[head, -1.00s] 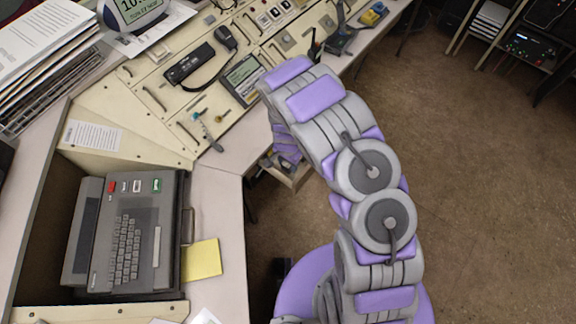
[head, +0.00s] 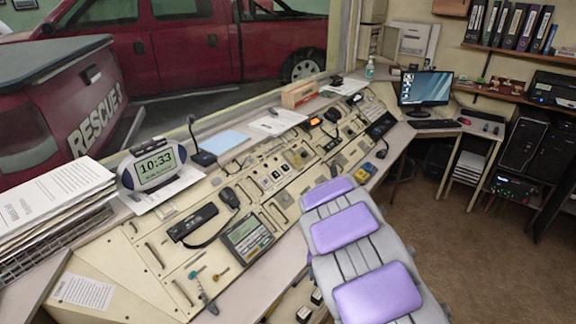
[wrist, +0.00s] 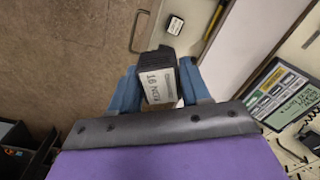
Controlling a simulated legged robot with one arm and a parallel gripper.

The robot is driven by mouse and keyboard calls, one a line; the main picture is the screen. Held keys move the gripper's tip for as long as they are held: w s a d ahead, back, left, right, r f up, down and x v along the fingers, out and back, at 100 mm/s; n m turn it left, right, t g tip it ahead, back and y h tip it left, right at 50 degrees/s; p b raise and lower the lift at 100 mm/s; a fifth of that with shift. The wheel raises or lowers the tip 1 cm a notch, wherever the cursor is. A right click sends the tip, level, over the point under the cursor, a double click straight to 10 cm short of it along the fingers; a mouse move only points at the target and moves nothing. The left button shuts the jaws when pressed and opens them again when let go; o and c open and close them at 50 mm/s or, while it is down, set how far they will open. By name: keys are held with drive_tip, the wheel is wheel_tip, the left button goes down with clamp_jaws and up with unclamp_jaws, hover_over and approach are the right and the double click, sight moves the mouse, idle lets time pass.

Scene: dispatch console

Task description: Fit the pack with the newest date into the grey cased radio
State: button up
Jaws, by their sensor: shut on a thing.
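In the wrist view my gripper (wrist: 159,75) is shut on a black pack (wrist: 160,64), with a blue finger on each side. The pack has a white label (wrist: 157,88) with a line starting "16"; the rest is too small to read surely. Another pack with a white label (wrist: 175,25) lies in an open drawer ahead of the gripper. In the head view packs (head: 304,313) show in that drawer beside my arm, and my gripper is hidden behind the arm. I cannot tell which device is the grey cased radio; a dark radio-like unit with a corded handset (head: 193,221) lies on the console.
The sloped console (head: 110,270) runs from lower left to upper right. A clock (head: 154,165) reads 10:33. A keypad with a screen (head: 247,236) and keys (head: 203,290) are on the console. Paper stacks (head: 45,205) stand at left. The floor (head: 480,250) at right is clear.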

drive_tip(key=d+r+n, duration=0.1)
drive_tip(key=d+r, duration=0.3)
drive_tip(key=r, duration=0.2)
drive_tip(key=shift+s+r+n, duration=0.2)
drive_tip(key=shift+s+n, duration=0.15)
drive_tip(key=shift+n, duration=0.05)
drive_tip(key=shift+d, duration=0.1)
idle(0.3)
idle(0.4)
